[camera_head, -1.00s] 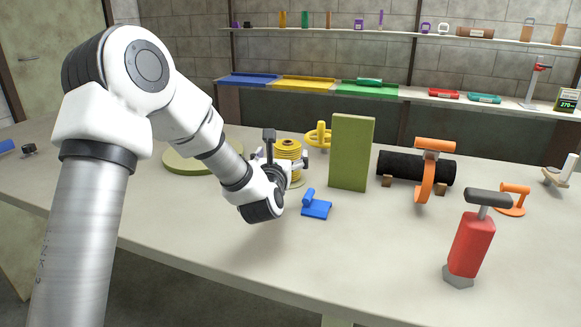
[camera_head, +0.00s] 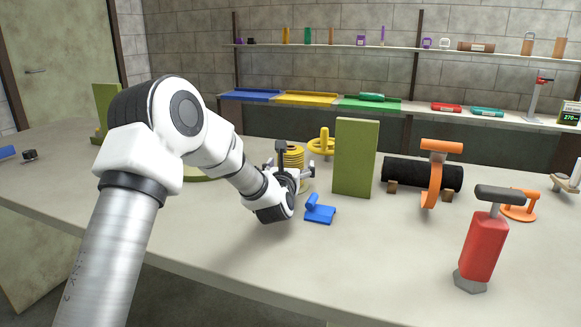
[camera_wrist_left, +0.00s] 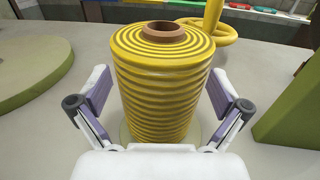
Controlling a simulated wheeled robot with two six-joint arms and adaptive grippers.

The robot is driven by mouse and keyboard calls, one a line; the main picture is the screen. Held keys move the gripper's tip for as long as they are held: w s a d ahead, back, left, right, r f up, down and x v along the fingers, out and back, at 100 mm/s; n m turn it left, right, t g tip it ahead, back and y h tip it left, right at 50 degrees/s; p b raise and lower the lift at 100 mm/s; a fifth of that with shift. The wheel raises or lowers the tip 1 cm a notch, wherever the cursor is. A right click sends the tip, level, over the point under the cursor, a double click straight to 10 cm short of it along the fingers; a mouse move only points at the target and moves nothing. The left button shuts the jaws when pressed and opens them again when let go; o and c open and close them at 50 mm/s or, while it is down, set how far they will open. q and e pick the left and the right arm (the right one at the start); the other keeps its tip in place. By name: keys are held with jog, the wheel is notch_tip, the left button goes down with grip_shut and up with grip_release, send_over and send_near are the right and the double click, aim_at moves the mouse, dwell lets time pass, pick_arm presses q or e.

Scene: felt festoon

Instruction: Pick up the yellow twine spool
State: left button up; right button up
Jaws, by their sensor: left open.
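The yellow twine spool (camera_head: 293,156) stands upright on the table, partly hidden behind my left gripper (camera_head: 290,172) in the head view. In the left wrist view the spool (camera_wrist_left: 162,85) shows ridged yellow windings and a brown core at the top. My left gripper, also in the left wrist view (camera_wrist_left: 160,112), is open. Its two fingers lie to the left and right of the spool's near side, with a gap visible on each side. My right gripper is not in view.
A green upright block (camera_head: 354,158) stands right of the spool, and a yellow ring-shaped item with a post (camera_head: 324,143) is behind it. A blue item (camera_head: 319,209) lies in front. A black roll (camera_head: 400,173) and a red tool (camera_head: 483,245) are farther right.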

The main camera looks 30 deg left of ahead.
pick_arm(q)
jog(key=c, duration=1.5)
jog(key=shift+o, duration=0.2)
